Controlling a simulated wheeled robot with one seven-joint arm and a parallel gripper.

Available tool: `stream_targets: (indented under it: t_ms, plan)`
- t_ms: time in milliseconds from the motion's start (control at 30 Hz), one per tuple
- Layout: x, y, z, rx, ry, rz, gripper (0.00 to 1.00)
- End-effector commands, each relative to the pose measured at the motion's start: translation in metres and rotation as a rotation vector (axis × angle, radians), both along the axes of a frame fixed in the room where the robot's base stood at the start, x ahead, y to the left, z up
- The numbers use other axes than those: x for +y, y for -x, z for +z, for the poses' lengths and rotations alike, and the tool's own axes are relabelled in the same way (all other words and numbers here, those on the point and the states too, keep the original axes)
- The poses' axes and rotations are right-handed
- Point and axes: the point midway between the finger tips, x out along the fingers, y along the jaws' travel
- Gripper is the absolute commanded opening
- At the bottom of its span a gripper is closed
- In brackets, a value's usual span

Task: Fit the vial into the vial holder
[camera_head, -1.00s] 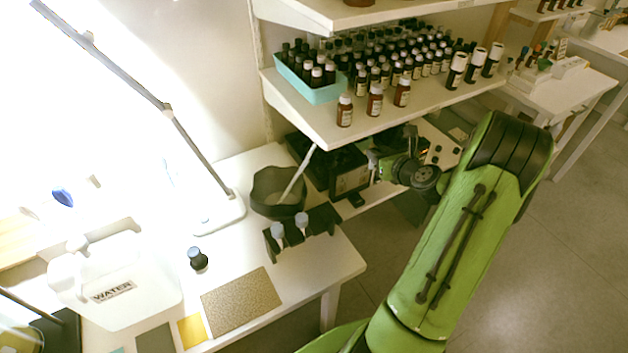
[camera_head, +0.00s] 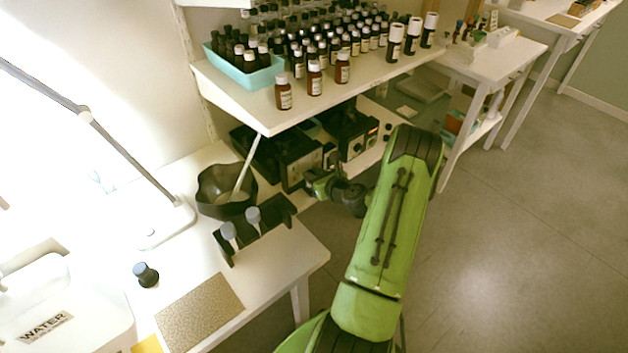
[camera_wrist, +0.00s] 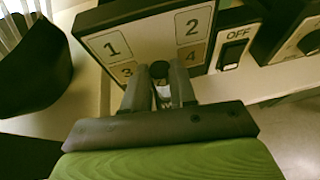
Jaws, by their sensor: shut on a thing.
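My gripper (camera_wrist: 161,85) is shut on a small vial (camera_wrist: 162,68) with a dark round cap and a pale label. In the wrist view the vial sits between the two fingers; its lower part is hidden. In the head view my gripper (camera_head: 318,184) is in front of the black device on the lower shelf, and the vial cannot be made out there. A black rack (camera_head: 284,208), which looks like the vial holder, stands at the table's right end, left of my gripper. Two pale-capped vials (camera_head: 253,217) stand in it. Its right part looks free.
A numbered panel (camera_wrist: 112,45) on the device is close beyond my fingers, beside an OFF switch (camera_wrist: 235,48). A black bowl (camera_head: 215,205) with a pale stick stands behind the rack. The bottle shelf (camera_head: 300,115) overhangs. A dark bottle (camera_head: 146,275) stands on the table.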

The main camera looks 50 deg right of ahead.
Motion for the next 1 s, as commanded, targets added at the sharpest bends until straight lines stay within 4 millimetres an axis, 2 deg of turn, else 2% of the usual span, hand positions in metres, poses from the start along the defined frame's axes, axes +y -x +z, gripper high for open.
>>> stream_targets:
  t_ms: [33,367,400,533,867,1000]
  plan:
    - [0.0,0.0,-0.008,-0.001,-0.001,0.0,0.0]
    - [0.0,0.0,-0.009,-0.002,0.0,0.001,0.0]
    - [0.0,0.0,-0.008,-0.002,0.0,0.001,0.32]
    - [0.0,0.0,-0.008,-0.002,0.0,0.001,0.51]
    - [0.0,0.001,-0.003,-0.001,0.0,0.0,0.51]
    - [0.005,0.028,0.008,0.001,-0.004,-0.005,0.51]
